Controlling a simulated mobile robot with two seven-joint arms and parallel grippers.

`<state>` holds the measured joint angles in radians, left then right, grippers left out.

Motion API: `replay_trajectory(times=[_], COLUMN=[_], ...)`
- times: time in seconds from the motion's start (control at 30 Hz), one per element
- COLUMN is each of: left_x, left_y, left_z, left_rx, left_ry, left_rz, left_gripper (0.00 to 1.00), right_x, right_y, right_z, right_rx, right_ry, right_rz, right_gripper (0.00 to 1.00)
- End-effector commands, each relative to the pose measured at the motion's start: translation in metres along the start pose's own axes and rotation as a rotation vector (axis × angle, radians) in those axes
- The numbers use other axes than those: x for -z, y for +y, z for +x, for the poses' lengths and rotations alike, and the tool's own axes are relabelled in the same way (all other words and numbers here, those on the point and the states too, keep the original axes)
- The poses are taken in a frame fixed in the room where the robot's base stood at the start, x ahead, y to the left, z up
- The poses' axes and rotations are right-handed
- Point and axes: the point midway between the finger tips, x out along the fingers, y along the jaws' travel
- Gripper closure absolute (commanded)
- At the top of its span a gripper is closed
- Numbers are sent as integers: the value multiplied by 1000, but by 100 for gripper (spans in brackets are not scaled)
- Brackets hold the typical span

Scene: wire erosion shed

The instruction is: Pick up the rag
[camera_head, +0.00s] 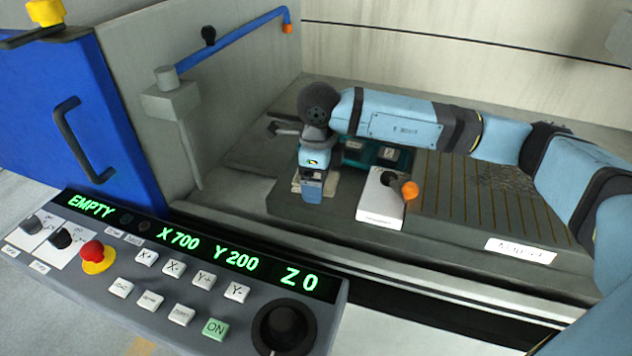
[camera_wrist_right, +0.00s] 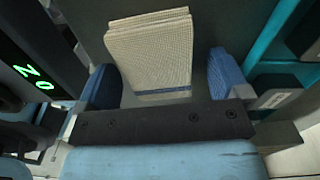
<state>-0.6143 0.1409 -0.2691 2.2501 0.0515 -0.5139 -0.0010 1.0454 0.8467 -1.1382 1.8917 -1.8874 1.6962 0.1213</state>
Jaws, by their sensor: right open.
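The rag (camera_wrist_right: 150,50) is a folded, cream, waffle-textured cloth with a blue stripe near its lower edge in the right wrist view. It lies on a dark grey surface. My right gripper (camera_wrist_right: 163,82) is open, with one blue finger on each side of the rag and gaps between them and the cloth. In the head view my right gripper (camera_head: 312,192) points down over the rag (camera_head: 296,187), which it mostly hides; only a pale edge shows. Whether the fingers touch the surface I cannot tell. My left gripper is not in view.
A teal box (camera_head: 375,154) stands close to the right of the gripper. A slatted bed (camera_head: 480,205) lies further right. The control panel (camera_head: 165,275) fills the front left.

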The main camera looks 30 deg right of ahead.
Motion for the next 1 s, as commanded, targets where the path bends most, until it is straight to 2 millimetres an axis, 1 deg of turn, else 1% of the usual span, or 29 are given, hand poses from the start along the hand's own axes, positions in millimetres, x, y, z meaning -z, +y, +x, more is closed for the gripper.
replay_trajectory(times=[0.13, 0.17, 0.2, 0.27, 0.3, 0.37, 0.4, 0.63, 0.77, 0.87, 0.97, 1.0], left_x=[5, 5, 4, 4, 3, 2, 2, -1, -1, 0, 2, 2], left_y=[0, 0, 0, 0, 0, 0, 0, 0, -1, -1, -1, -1], left_z=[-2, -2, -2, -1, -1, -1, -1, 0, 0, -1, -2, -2], left_rx=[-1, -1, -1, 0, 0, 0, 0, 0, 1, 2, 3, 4], left_ry=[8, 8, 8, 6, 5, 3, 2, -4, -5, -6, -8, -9], left_rz=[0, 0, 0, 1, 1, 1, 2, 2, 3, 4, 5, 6], left_gripper=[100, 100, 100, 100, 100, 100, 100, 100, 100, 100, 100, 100], right_x=[0, 0, 0, 0, 0, 0, 0, 0, 0, 0, 0, 0], right_y=[0, 0, 0, 0, 0, 0, 0, 0, 0, 0, 0, 0], right_z=[-1, -1, -1, -1, -1, -1, -1, -1, -6, -15, -30, -39], right_rx=[0, 0, 0, 0, 0, 0, 0, 0, 0, 0, 1, 2], right_ry=[0, 0, 0, 0, 0, 0, 0, 0, 0, -1, -2, -2], right_rz=[0, 0, 0, 0, 0, 0, 0, 0, 0, 0, -1, -1], right_gripper=[6, 11, 20, 34, 43, 57, 60, 60, 60, 60, 60, 60])
